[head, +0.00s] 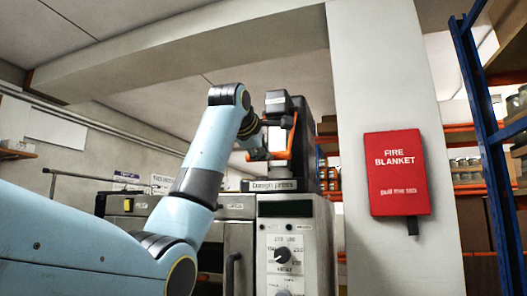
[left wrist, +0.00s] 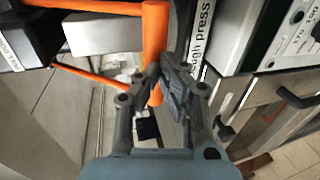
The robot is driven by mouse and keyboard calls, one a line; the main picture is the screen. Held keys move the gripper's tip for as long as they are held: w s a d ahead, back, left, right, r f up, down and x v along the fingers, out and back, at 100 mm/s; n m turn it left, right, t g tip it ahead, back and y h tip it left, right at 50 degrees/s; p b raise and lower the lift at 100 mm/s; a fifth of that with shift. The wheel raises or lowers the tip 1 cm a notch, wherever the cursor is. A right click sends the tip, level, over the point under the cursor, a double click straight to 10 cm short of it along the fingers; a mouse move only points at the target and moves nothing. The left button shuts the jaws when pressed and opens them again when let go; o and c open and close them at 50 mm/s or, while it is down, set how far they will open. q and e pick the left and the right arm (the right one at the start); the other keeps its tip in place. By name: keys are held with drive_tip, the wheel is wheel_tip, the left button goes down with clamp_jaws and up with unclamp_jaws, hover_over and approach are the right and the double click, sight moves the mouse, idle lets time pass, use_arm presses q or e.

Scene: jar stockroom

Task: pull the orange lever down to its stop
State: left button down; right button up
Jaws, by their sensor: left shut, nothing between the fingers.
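The orange lever (head: 293,135) is on the dark dough press (head: 318,155), left of its column in the head view. An orange bar also runs low to the left, behind my gripper. In the left wrist view the lever (left wrist: 155,35) is a thick orange bar, with a thinner orange bar branching left. My left gripper (head: 262,150) is at the press beside the lever. In the left wrist view its fingers (left wrist: 163,72) are shut, with tips overlapping the lever's lower end; nothing is gripped. Whether they touch the lever is unclear. My right gripper is not in view.
The press stands on a grey cabinet (head: 318,240) with a dial panel (head: 284,250). A red fire blanket box (head: 397,172) hangs on a white pillar (head: 360,60) to the right. Blue and orange shelving (head: 480,110) stands at far right.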

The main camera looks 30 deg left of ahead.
use_arm(q)
drive_tip(key=shift+w+a+f, duration=0.25)
drive_tip(key=shift+w+f, duration=0.95)
drive_tip(key=shift+f, duration=0.05)
